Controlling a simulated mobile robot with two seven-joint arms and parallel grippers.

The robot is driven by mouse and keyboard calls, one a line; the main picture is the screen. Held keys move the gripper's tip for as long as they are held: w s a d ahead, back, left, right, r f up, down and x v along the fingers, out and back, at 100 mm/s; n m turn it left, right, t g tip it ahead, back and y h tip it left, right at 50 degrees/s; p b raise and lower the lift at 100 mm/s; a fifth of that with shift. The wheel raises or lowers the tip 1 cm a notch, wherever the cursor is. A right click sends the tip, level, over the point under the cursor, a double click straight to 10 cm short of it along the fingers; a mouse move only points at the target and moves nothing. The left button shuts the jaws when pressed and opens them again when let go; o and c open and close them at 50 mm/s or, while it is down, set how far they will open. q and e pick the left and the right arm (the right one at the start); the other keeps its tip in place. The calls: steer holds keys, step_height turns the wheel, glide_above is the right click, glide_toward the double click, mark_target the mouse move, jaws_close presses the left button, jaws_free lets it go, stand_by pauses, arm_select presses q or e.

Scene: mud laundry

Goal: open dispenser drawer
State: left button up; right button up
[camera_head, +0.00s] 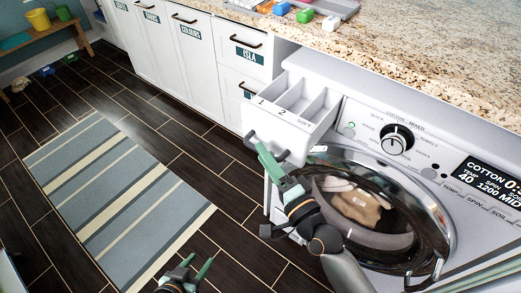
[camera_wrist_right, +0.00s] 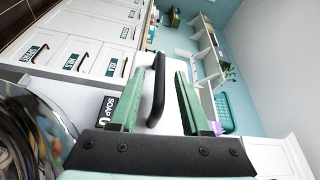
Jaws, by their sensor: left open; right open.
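The white dispenser drawer (camera_head: 299,108) is pulled out of the washing machine (camera_head: 375,125). Its compartments, marked 1, 2 and SOFT, show from above and look empty. My right gripper (camera_head: 268,156) is at the drawer's front, by its dark handle (camera_head: 251,137). In the right wrist view the black handle (camera_wrist_right: 157,90) lies between the two green fingers of my right gripper (camera_wrist_right: 160,76), which are apart, with a gap on each side. My left gripper (camera_head: 191,267) is open and empty, low over the floor, away from the drawer. My right arm hides part of the machine's door.
The round glass door (camera_head: 365,205) below the drawer is closed, with laundry behind it. White cabinets (camera_head: 195,50) stand left of the machine. A granite counter (camera_head: 400,45) with small coloured blocks is above. A striped rug (camera_head: 115,185) lies on the open dark floor.

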steer(key=v, duration=1)
steer(key=shift+b, duration=0.35)
steer(key=s+d+f+n+g+h+p, duration=0.3)
steer(key=s+d+f+n+h, duration=0.1)
steer(key=f, duration=0.4)
steer(key=s+d+f+n+g+h+p, duration=0.3)
steer(key=s+d+f+n, duration=0.1)
steer(key=d+f+n, duration=0.3)
steer(key=shift+s+d+f+n+g+h, duration=0.25)
steer(key=shift+f+n+g+h, duration=0.15)
steer(key=shift+f, duration=0.45)
